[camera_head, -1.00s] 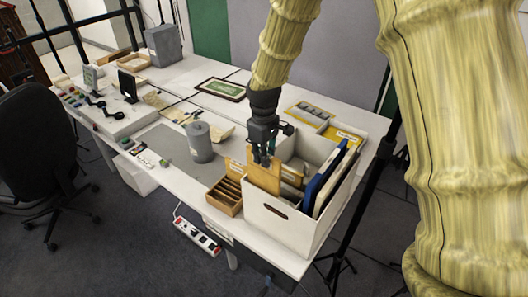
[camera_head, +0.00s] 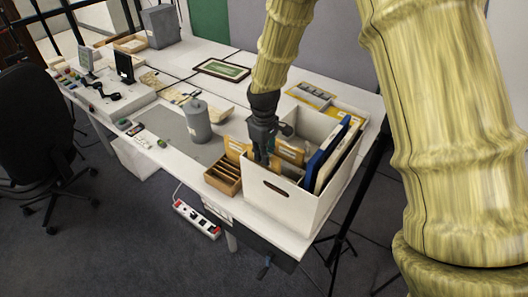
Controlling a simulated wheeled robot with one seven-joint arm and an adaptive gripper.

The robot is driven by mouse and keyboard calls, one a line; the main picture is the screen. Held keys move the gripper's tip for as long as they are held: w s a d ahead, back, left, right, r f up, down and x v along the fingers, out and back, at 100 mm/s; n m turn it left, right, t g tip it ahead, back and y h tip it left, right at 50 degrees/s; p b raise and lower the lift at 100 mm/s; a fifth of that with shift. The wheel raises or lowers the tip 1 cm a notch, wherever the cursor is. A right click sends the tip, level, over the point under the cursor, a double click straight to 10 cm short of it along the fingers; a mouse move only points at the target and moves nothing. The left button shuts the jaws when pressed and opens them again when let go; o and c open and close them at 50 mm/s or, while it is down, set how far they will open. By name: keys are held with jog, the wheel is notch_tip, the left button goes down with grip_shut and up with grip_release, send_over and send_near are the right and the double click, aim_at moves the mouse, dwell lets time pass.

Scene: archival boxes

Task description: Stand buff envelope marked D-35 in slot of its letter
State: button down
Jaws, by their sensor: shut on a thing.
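My gripper (camera_head: 262,163) points down at the left end of the white archival box (camera_head: 276,194), its fingers at the rim. It is shut on the buff envelope, which is now mostly hidden behind the box wall and my fingers. The D-35 mark cannot be read. Buff card (camera_head: 290,152) with a pale label stands inside the box, right of my fingers. Another buff piece (camera_head: 236,149) shows left of my fingers, behind the small wooden rack. Slot letters are too small to read.
A dark blue folder (camera_head: 326,146) and pale boards lean at the box's right side. The slotted wooden rack (camera_head: 223,177) stands against the box's left. A grey cylinder (camera_head: 198,122) stands further left. A yellow tray (camera_head: 340,109) lies behind the box.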

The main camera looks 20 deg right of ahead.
dwell(0.6)
jog(key=c, duration=1.4)
grip_release()
jog(key=shift+o, duration=0.2)
jog(key=shift+r, duration=0.15)
notch_tip(320, 180, up, 24)
jog(key=p, duration=0.7)
